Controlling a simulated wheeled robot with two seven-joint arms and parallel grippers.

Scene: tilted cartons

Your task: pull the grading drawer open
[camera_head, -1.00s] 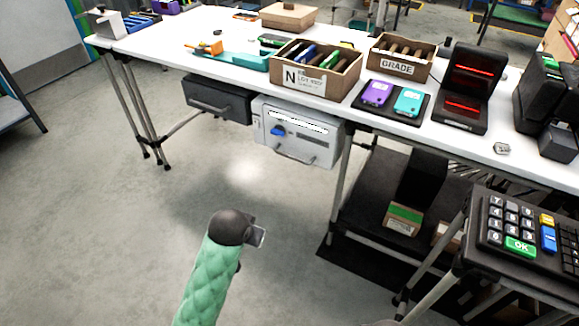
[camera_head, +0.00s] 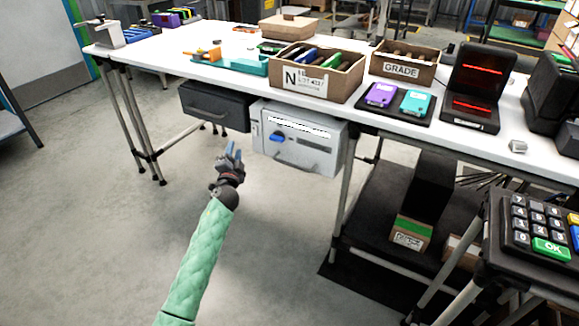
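Two drawer units hang under the front edge of the white table. One is a dark grey drawer (camera_head: 215,106). I cannot read which one is marked for grading. My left gripper (camera_head: 233,152) is in front of and below the gap between the two units, fingers pointing up toward them. Its two fingertips show apart, with nothing between them. It appears clear of both fronts. My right gripper is out of view.
The white table (camera_head: 180,48) holds an open carton marked N (camera_head: 318,90), a GRADE carton (camera_head: 402,71), purple and teal devices on a dark mat, and a red-lit scanner (camera_head: 474,88). A keypad stand (camera_head: 540,228) is at the right. The floor at left is clear.

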